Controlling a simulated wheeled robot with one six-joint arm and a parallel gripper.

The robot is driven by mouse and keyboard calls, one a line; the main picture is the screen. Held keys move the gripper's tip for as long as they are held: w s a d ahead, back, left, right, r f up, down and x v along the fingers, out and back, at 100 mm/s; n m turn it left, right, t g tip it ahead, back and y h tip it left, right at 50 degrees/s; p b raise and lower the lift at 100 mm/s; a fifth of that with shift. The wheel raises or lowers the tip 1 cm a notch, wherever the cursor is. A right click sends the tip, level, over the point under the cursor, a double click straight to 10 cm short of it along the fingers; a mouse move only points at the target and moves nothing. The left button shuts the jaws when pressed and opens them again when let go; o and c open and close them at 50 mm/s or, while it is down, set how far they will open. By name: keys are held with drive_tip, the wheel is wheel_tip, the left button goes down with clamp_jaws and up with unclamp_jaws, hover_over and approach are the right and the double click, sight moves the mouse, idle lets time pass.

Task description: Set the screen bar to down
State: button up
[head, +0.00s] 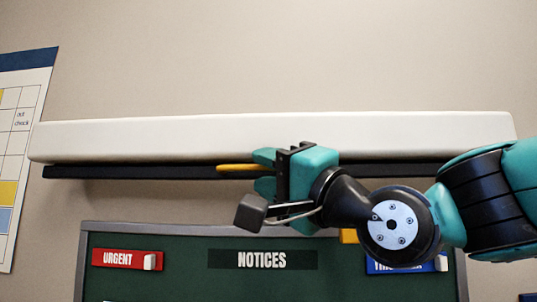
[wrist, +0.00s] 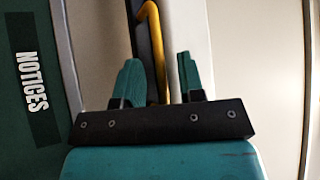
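The screen bar (head: 130,172) is a long dark bar directly under a white wall housing (head: 150,137) in the head view. A yellow handle (head: 238,167) shows at the bar, partly hidden by my gripper (head: 265,172). In the wrist view, the yellow handle (wrist: 153,45) runs between the two teal fingers of my gripper (wrist: 158,80), in front of the dark bar (wrist: 139,45). The fingers are apart, with a visible gap between the handle and the right finger. Any contact at the left finger is unclear.
A green notice board (head: 190,270) with a grey frame hangs below the bar, with a red URGENT slider (head: 125,259) and a blue slider (head: 385,265) partly behind my arm. A small yellow piece (head: 349,236) shows under my wrist. A wall chart (head: 20,140) hangs at left.

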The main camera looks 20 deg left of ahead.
drive_tip(key=shift+w+a, duration=0.1)
drive_tip(key=shift+a, duration=0.05)
drive_tip(key=shift+c, duration=0.5)
clamp_jaws()
wheel_tip(320, 180, down, 62)
drive_tip(key=b, duration=5.6)
drive_tip(key=shift+f, duration=0.4)
drive_tip(key=shift+o, duration=0.5)
unclamp_jaws()
drive_tip(key=shift+r, duration=0.2)
